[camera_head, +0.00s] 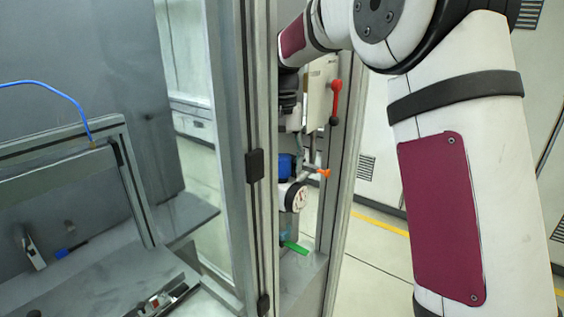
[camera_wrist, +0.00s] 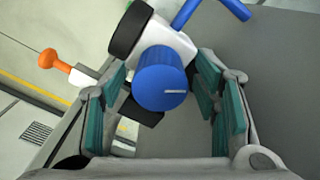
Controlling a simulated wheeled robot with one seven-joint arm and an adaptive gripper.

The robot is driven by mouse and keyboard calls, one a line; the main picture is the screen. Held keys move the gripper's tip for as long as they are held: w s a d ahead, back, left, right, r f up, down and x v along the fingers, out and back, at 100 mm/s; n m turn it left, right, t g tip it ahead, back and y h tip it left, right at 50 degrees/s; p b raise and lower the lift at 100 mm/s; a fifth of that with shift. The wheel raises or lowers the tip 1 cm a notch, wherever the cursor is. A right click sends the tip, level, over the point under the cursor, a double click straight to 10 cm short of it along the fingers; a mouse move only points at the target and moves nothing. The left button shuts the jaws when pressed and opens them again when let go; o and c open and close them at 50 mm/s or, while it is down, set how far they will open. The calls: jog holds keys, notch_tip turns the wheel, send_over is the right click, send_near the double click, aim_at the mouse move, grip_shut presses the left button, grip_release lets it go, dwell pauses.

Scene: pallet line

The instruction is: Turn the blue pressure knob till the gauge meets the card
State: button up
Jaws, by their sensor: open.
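The blue pressure knob (camera_wrist: 160,82) is a ribbed blue cylinder with a pale line on its top face. It sits on a white regulator body (camera_wrist: 166,38). In the wrist view my gripper (camera_wrist: 170,105) is open, with one teal-padded finger on each side of the knob and a gap on both sides. In the head view the knob (camera_head: 284,166) shows behind the frame post, above a round white gauge (camera_head: 297,197) with red marks. The gauge's reading is too small to make out. I cannot pick out the card for certain; a green piece (camera_head: 296,248) lies below the gauge.
An orange-tipped lever (camera_head: 323,172) sticks out to the right of the knob; it also shows in the wrist view (camera_wrist: 48,59). A red-handled lever (camera_head: 336,100) hangs above. An aluminium post (camera_head: 260,130) stands close on the left. A blue hose (camera_wrist: 205,10) leaves the regulator.

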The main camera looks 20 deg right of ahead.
aim_at(282, 157)
notch_tip(282, 157, up, 12)
dwell(0.6)
dwell(0.4)
